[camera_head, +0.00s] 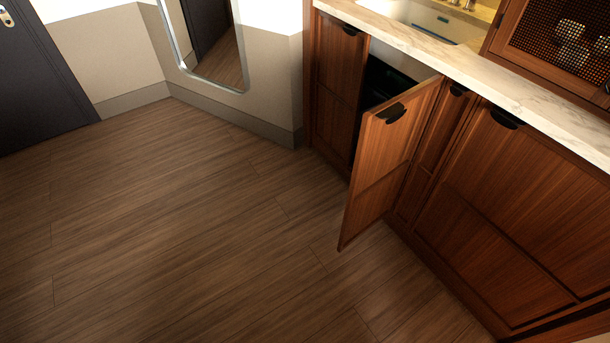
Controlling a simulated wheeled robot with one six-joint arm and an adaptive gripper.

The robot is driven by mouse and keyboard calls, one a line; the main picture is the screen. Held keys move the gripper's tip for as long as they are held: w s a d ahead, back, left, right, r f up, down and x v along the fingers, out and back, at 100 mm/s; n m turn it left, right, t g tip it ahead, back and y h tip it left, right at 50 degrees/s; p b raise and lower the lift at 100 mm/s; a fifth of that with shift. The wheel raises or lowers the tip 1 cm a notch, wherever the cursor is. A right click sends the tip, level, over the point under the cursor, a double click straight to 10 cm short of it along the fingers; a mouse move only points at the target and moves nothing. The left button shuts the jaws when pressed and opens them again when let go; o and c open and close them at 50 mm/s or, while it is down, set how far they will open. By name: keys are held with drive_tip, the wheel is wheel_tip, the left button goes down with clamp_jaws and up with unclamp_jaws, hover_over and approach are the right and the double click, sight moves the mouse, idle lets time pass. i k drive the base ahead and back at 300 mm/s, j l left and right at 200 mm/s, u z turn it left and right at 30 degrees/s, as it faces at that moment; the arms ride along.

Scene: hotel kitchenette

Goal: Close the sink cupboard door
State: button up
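The sink cupboard door (388,160) stands open in the head view, right of centre. It is a reddish-brown wooden panel swung out over the floor, with a black handle (392,113) near its top edge. Its hinge side appears to be on the right, against the cabinet front. The opening behind it (377,82) is dark, and the door hides most of the inside. The sink (436,20) is set in the marble counter above. My gripper is not in view.
A marble counter (480,65) runs above closed wooden cupboard fronts (510,190). A mesh-front cabinet (560,45) stands on the counter at right. A mirror (208,40) and dark door (45,75) are at left. The wooden floor (180,220) is clear.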

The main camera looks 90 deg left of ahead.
sight(391, 132)
drive_tip(key=u, duration=2.45)
drive_tip(key=i+j, duration=0.4)
